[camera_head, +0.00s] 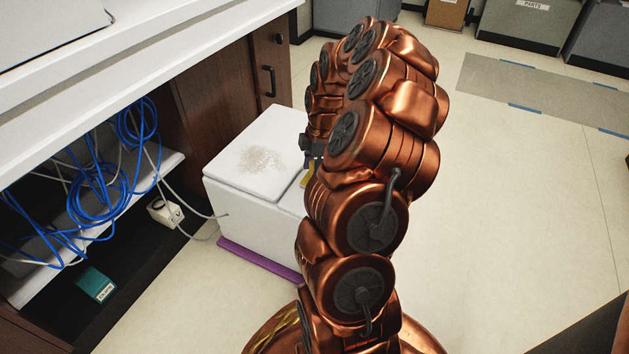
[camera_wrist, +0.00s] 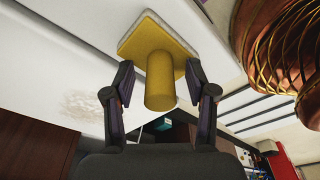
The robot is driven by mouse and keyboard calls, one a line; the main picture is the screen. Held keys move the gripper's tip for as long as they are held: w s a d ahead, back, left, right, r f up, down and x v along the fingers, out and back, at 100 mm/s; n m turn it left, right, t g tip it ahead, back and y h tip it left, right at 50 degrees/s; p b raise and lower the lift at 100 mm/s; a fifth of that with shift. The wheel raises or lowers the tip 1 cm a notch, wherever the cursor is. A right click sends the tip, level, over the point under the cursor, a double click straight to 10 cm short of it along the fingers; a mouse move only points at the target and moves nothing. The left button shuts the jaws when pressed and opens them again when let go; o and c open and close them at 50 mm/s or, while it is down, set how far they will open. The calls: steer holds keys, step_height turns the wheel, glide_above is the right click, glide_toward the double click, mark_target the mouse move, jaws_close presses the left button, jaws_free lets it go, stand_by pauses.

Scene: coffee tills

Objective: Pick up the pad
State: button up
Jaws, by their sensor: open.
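The pad (camera_wrist: 158,42) is a yellow square plate with a pale edge and a thick yellow cylindrical handle (camera_wrist: 160,82). In the wrist view the handle points toward the camera. A sliver of the pad (camera_head: 308,178) shows in the head view beside the white box, mostly hidden behind my copper arm. My gripper (camera_wrist: 158,72) is open, with one dark finger on each side of the handle. Gaps show between the fingers and the handle, so it holds nothing. In the head view only a small dark part of my gripper (camera_head: 312,145) shows.
A white box (camera_head: 225,187) with a speckled patch (camera_head: 262,159) on its lid stands near the counter. A purple strip (camera_head: 258,260) lies at its base. Blue cables (camera_head: 97,185) hang under the white counter at left. Open floor (camera_head: 510,200) lies to the right.

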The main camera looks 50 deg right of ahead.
mark_target(312, 162)
steer(key=shift+c, duration=0.4)
jaws_close()
steer(key=shift+r+p, duration=1.3)
steer(key=shift+r, duration=0.55)
steer(key=s+a+p, duration=0.2)
steer(key=s+a, duration=0.2)
steer(key=s, duration=0.2)
steer(key=s+a+r+p, duration=0.1)
steer(key=s+a+p, duration=0.1)
steer(key=s+a, duration=0.2)
steer(key=shift+s+a, duration=0.3)
steer(key=shift+s, duration=1.45)
steer(key=shift+r, duration=0.1)
